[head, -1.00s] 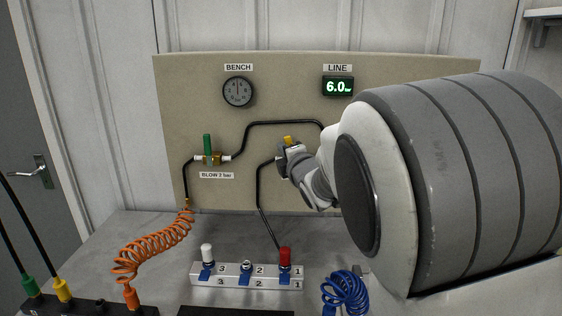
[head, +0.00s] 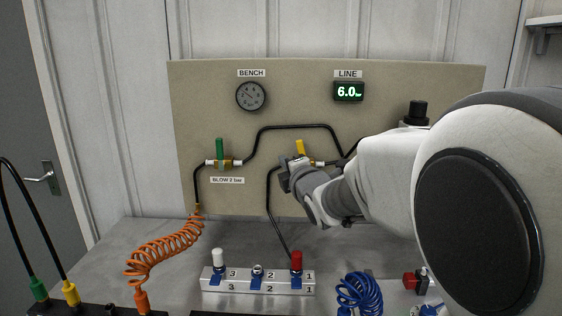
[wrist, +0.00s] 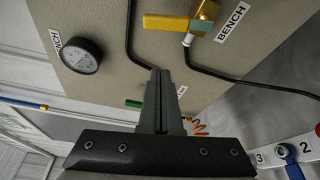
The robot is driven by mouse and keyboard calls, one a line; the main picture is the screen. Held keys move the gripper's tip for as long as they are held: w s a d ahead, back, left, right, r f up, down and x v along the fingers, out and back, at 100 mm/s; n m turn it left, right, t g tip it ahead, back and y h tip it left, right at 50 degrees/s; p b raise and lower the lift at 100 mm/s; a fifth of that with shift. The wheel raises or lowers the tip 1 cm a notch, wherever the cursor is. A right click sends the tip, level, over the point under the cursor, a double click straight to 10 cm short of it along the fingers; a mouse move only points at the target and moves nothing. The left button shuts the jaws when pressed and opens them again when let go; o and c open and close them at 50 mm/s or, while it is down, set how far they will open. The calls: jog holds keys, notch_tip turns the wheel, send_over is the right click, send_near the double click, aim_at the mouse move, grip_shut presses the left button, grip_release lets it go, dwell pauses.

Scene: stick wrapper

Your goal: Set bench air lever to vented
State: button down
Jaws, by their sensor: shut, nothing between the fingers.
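The bench air lever (head: 301,147) is yellow and stands nearly upright, tipped slightly left, on a brass valve in the black line. In the wrist view, the yellow lever (wrist: 167,22) points left from its brass body, beside the BENCH label. My gripper (head: 286,172) is just below and left of the lever in the head view and hides part of the valve. The shut fingers (wrist: 160,75) also show in the wrist view, with nothing between them and apart from the lever. The round BENCH gauge (head: 252,96) has its needle toward the upper left.
The LINE display (head: 348,91) reads 6.0. A green lever (head: 219,150), labelled BLOW 2 bar, stands upright on the left. An orange coiled hose (head: 163,252), a numbered manifold (head: 226,282) and a blue coil (head: 360,293) are on the bench below.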

jog(key=shift+v, duration=2.5)
